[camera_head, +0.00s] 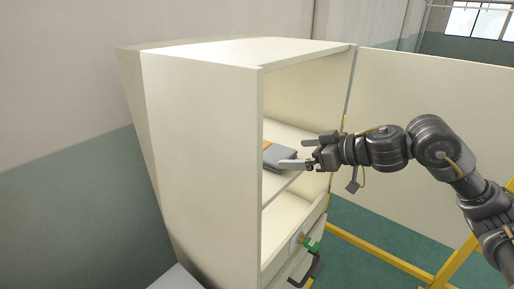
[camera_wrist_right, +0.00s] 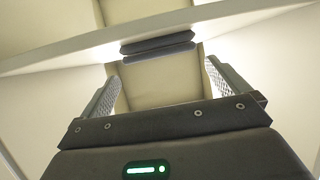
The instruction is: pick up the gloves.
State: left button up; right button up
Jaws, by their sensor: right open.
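A grey, flat, folded thing, likely the gloves (camera_head: 277,154), lies on the middle shelf (camera_head: 284,183) of the cream cabinet, with a small orange-brown patch behind it. In the right wrist view the gloves (camera_wrist_right: 157,44) show as dark grey layers at the shelf's edge, beyond the fingertips. My right gripper (camera_head: 298,164) reaches into the cabinet's open front at about shelf height, close to the gloves. Its two fingers stand apart in the right wrist view (camera_wrist_right: 161,82), with nothing seen between them. Whether a finger touches the gloves I cannot tell. My left gripper is out of view.
The cabinet's near side wall (camera_head: 205,150) hides part of the shelf. Its door (camera_head: 430,130) stands open behind my right arm. Below are a drawer with a dark handle (camera_head: 312,270) and a green part (camera_head: 311,243). A yellow frame (camera_head: 380,256) stands on the green floor.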

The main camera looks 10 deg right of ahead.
aim_at(277, 154)
jog(key=shift+x, duration=1.15)
jog(key=shift+w, duration=0.2)
jog(key=shift+w+a+p, duration=0.1)
jog(key=shift+a+p, duration=0.1)
jog(key=shift+p, duration=0.25)
jog(key=p+x, duration=0.1)
jog(key=x, duration=0.3)
jog(key=shift+w+a+f, duration=0.15)
jog(key=shift+a+f, duration=0.1)
jog(key=shift+a, duration=0.05)
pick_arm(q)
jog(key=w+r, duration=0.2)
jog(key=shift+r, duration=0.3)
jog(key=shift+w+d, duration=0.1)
pick_arm(e)
jog(key=shift+d, duration=0.1)
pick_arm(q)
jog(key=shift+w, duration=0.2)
pick_arm(e)
jog(key=c, duration=0.7)
